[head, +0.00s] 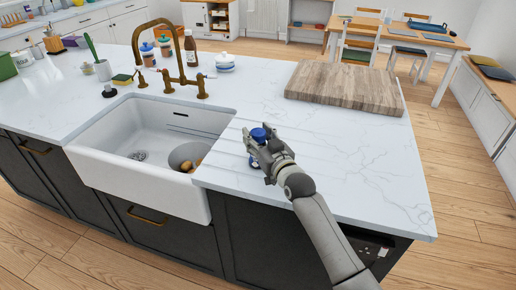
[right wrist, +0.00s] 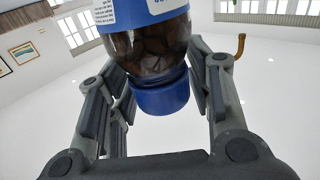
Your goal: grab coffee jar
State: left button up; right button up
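The coffee jar (right wrist: 146,48) has dark contents, a blue and white label and a blue lid (right wrist: 162,94). In the head view its blue lid (head: 258,134) shows at my right gripper (head: 262,146), above the counter right of the sink. The gripper covers most of the jar there. In the right wrist view the jar is between the two fingers of my right gripper (right wrist: 163,85), one on each side. I cannot tell whether both fingers press on it. My left gripper is not in view.
The white sink (head: 135,180) with a bowl (head: 185,155) in it lies left of the gripper. A wooden board (head: 345,85) lies behind it on the white counter (head: 340,150). A brass faucet (head: 180,75), bottle (head: 190,48) and several jars stand behind the sink.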

jog(key=c, duration=0.7)
jog(key=shift+o, duration=0.2)
jog(key=shift+r, duration=0.25)
